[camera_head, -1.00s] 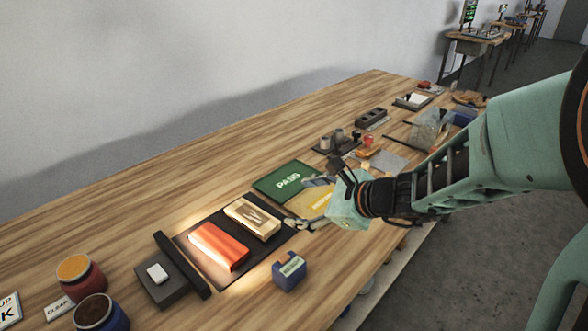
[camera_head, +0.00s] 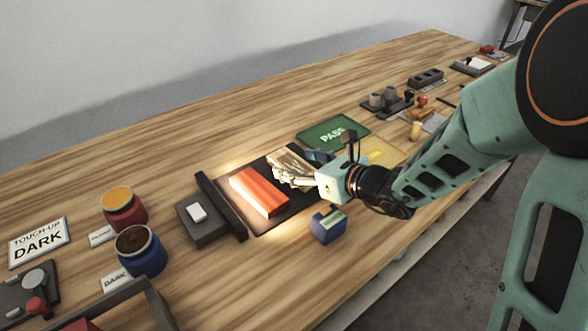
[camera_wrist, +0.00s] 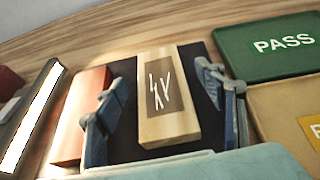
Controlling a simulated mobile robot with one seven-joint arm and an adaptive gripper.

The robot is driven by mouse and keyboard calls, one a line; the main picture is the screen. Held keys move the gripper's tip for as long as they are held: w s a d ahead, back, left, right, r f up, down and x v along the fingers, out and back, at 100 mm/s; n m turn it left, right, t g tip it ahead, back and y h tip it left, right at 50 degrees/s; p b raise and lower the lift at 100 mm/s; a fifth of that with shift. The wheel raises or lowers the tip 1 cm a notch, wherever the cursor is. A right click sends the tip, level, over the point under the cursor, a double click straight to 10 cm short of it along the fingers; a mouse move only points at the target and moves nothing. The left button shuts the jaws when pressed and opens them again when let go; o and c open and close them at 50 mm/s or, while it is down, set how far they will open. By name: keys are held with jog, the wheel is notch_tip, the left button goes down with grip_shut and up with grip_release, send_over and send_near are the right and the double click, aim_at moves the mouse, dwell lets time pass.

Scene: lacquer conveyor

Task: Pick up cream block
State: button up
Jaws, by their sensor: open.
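The cream block (camera_wrist: 155,125) lies on a dark mat (camera_wrist: 122,147), with a brown patch and white scratch marks on its top. It also shows in the head view (camera_head: 293,163), partly covered by my gripper. My gripper (camera_wrist: 168,88) is open in the wrist view, with one finger on each side of the cream block. The left finger is between the cream block and an orange-red block (camera_wrist: 83,112). In the head view my gripper (camera_head: 290,175) is over the block. I cannot tell whether the fingers touch it.
A green PASS mat (camera_head: 330,134) and a yellow mat (camera_head: 383,152) lie to the right. A blue dispenser (camera_head: 327,226) stands in front. A dark bar (camera_head: 221,207), a grey box (camera_head: 201,222) and two jars, red (camera_head: 124,211) and blue (camera_head: 140,252), stand left.

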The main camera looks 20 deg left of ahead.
jog(key=shift+x, duration=1.2)
jog(key=c, duration=1.3)
jog(key=shift+r, duration=0.1)
